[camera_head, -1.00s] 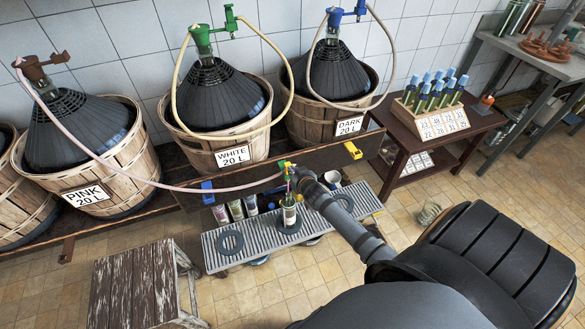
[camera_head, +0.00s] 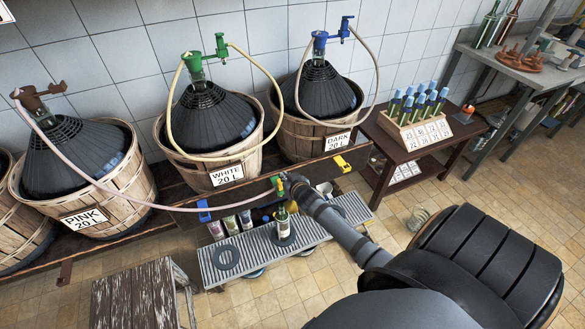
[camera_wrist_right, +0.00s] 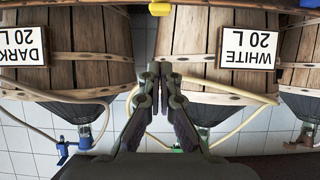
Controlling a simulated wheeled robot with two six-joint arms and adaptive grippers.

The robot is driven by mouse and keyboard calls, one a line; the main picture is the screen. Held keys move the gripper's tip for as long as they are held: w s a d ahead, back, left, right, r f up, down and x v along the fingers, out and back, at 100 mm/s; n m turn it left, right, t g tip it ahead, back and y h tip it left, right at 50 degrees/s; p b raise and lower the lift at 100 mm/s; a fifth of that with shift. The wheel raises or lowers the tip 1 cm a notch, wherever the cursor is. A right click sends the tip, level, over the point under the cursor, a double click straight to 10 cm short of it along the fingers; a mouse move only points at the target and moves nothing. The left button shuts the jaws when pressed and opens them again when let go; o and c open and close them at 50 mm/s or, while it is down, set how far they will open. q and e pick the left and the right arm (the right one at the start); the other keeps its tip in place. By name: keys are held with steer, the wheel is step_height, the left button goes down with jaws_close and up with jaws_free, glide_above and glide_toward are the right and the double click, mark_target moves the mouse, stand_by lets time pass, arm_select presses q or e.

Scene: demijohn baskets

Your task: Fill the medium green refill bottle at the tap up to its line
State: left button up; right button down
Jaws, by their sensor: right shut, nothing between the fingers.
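A dark green bottle (camera_head: 282,226) with a pale label stands upright on a dark ring on the slatted metal rack in the head view.
The metal rack (camera_head: 215,278) has an empty dark ring (camera_head: 225,257) at left. Several tubes stand behind it. The WHITE (camera_head: 180,165) and DARK (camera_head: 285,125) demijohn baskets stand behind on a shelf. A wooden stool (camera_head: 135,295) is at front left; a bottle crate (camera_head: 405,133) is at right.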

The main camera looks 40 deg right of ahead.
steer(key=v, duration=0.8)
steer(key=shift+s+f, duration=0.2)
steer(key=shift+f, duration=0.05)
stand_by(0.4)
steer(key=s+f+g, duration=0.2)
steer(key=s+f, duration=0.3)
steer(key=f, duration=0.4)
steer(key=s+d+f+n+g, duration=0.15)
steer(key=s+f, duration=0.25)
steer(key=f, duration=0.4)
steer(key=s+f+g, duration=0.2)
steer(key=s+f, duration=0.3)
steer(key=f, duration=0.4)
steer(key=s+a+f+g, duration=0.1)
steer(key=s+a+f, duration=0.1)
steer(key=s+f, duration=0.3)
steer(key=s+a+f+n+g+y, duration=0.1)
steer(key=s+f, duration=0.4)
steer(key=s, duration=0.7)
steer(key=s+a+f+g+y, duration=0.1)
steer(key=s+a+f+g, duration=0.2)
steer(key=s+a+f, duration=0.2)
steer(key=s, duration=0.3)
steer(key=shift+s, duration=0.2)
steer(key=shift+a+n, duration=0.1)
steer(key=shift+n, duration=0.15)
